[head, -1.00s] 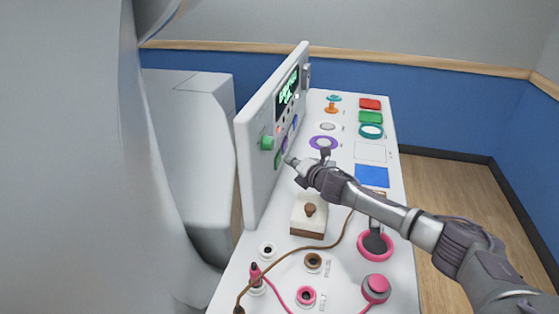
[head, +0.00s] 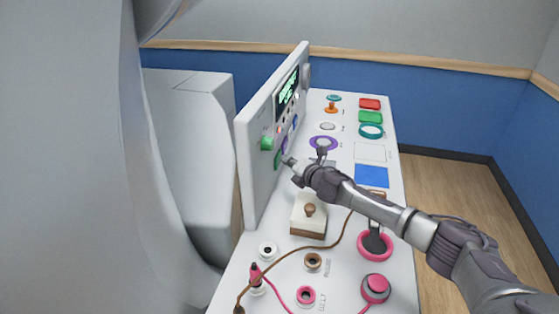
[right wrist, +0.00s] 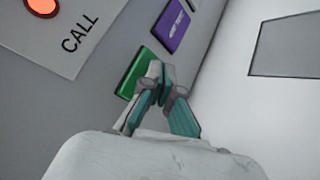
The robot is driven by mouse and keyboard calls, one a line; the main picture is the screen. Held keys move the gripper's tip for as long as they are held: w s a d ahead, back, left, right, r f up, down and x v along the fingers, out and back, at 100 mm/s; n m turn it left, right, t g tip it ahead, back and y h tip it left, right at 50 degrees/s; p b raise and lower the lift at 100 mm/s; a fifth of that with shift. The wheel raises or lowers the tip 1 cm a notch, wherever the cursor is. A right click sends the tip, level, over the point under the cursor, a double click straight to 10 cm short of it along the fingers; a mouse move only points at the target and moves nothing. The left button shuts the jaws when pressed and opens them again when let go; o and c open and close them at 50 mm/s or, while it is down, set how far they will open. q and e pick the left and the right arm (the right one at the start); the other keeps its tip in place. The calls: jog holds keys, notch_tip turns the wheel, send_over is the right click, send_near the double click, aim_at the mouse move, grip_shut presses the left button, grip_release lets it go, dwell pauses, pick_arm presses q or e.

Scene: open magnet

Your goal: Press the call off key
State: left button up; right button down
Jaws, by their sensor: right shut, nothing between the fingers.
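An upright panel (head: 256,185) carries a green key (head: 278,160), which also shows in the right wrist view (right wrist: 132,72). A purple key (right wrist: 171,26) is beside it; its small print is not legible. A red lamp (right wrist: 42,5) sits on a plate marked CALL. My right gripper (head: 287,161) is shut and empty, its tips close in front of the green key. In the right wrist view the fingers (right wrist: 156,72) cover part of that key and any print on it. I cannot tell if they touch it. My left gripper is not in view.
The white console top (head: 340,262) holds a wooden-knobbed block (head: 308,222), a brown cable (head: 300,248), a pink ring (head: 361,247), pink and brown sockets and a blue square (head: 371,176). A green knob (head: 267,143) sticks out from the panel near my gripper.

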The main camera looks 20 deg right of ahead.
jog(key=shift+w+a, duration=0.25)
jog(key=shift+a, duration=0.15)
dwell(0.3)
jog(key=shift+s+d, duration=0.1)
jog(key=shift+d, duration=0.05)
jog(key=shift+s+d+p, duration=0.35)
jog(key=shift+s+d, duration=0.1)
jog(key=shift+d, duration=0.1)
jog(key=shift+s+d, duration=0.25)
jog(key=shift+d, duration=0.2)
jog(key=shift+s+d+p, duration=0.2)
jog(key=shift+s+d, duration=0.45)
jog(key=shift+d, duration=0.15)
jog(key=shift+s+d+p, duration=0.15)
jog(key=shift+s+d, duration=0.45)
jog(key=shift+d, duration=0.2)
jog(key=shift+r, duration=0.1)
